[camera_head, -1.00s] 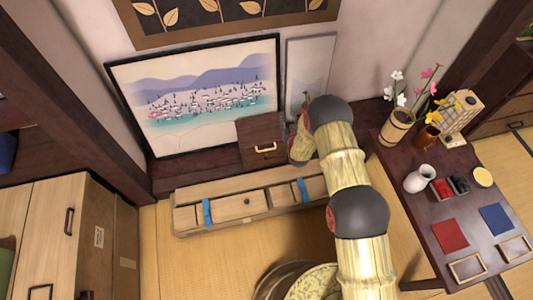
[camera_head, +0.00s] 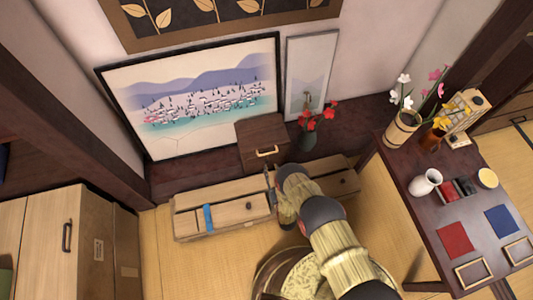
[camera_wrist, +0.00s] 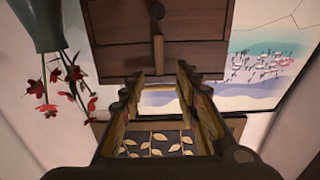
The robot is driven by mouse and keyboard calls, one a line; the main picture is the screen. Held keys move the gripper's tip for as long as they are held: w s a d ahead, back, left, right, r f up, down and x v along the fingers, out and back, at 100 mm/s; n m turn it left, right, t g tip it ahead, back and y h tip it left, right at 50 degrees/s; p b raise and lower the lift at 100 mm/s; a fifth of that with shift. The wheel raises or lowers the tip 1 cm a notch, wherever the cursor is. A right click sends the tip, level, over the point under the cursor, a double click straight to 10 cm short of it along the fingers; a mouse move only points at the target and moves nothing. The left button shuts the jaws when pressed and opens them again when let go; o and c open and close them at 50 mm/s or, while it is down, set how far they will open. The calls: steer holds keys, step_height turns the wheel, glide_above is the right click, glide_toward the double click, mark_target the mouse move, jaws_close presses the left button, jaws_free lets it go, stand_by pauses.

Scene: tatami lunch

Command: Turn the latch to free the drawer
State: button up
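A small dark brown box (camera_head: 258,132) stands on the dark ledge at the back wall, with a light handle (camera_head: 267,152) on its front. The wrist view, which is upside down, shows its wooden front (camera_wrist: 115,58). A narrow upright bar (camera_wrist: 158,52), perhaps the latch, crosses this front, and a round knob (camera_wrist: 156,11) sits above it in the picture. My gripper (camera_wrist: 160,76) is open, and the bar's end appears between its fingertips. I cannot tell whether they touch. In the head view my gripper (camera_head: 269,177) is just in front of the box, partly hidden.
A low wooden chest (camera_head: 190,222) with a blue strap (camera_head: 208,217) lies below the ledge. A vase with red flowers (camera_head: 310,135) stands close right of the box. A framed landscape (camera_head: 200,75) leans behind it. A dark table (camera_head: 430,245) with small items stands right.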

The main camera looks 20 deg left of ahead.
steer(key=b+x, duration=0.2)
steer(key=x, duration=0.5)
steer(key=shift+w, duration=0.15)
steer(key=shift+c, duration=0.5)
jaws_close()
